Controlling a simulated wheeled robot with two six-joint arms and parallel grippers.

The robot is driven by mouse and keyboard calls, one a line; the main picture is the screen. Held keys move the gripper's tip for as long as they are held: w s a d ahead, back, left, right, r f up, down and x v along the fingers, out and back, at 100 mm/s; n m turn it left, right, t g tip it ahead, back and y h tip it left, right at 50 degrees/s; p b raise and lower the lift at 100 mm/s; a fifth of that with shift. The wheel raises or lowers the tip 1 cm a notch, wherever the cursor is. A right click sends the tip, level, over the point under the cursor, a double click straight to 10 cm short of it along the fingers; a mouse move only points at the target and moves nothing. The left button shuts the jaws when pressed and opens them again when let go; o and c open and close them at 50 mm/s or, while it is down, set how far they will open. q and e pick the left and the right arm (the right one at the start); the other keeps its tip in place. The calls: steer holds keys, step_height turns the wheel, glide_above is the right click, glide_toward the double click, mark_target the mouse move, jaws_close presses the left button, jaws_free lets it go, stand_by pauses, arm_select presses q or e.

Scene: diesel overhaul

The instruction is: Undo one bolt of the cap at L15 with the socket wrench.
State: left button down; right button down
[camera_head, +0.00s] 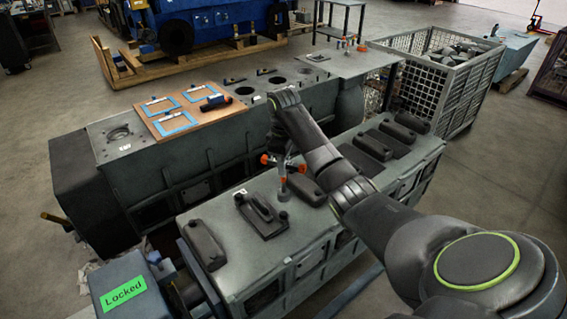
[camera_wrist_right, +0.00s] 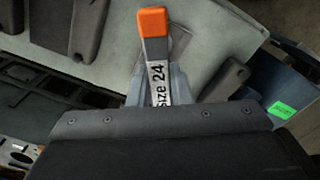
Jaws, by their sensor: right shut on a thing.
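My right gripper (camera_head: 284,156) is shut on the socket wrench (camera_head: 283,188), above the top of the near engine block (camera_head: 228,208). The wrench has orange ends, and its shaft points down to the block between dark caps; I cannot tell whether its tip sits on a bolt. In the right wrist view the wrench (camera_wrist_right: 155,60) shows an orange end and the label "size 24" between the fingers. A dark cap (camera_head: 262,207) on a flat base lies left of the wrench, and a long dark cap (camera_head: 306,189) lies beside it. No L15 label is readable. My left gripper is out of view.
More dark caps (camera_head: 203,245) line the block top, several of them at the right end. A brown board (camera_head: 205,120) with blue frames lies on the far block. A wire crate (camera_head: 440,85) stands at the back right. A green "Locked" sign (camera_head: 124,292) is at front left.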

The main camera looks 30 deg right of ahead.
mark_target(283, 191)
steer(key=m, duration=0.5)
steer(key=shift+f+m, duration=0.3)
steer(key=shift+f, duration=0.05)
steer(key=m, duration=0.4)
steer(key=f+m, duration=0.1)
steer(key=m, duration=0.1)
steer(key=shift+m, duration=0.4)
steer(key=m, duration=0.5)
steer(key=shift+f+m, duration=0.3)
steer(key=m, duration=0.6)
steer(key=shift+f, duration=2.15)
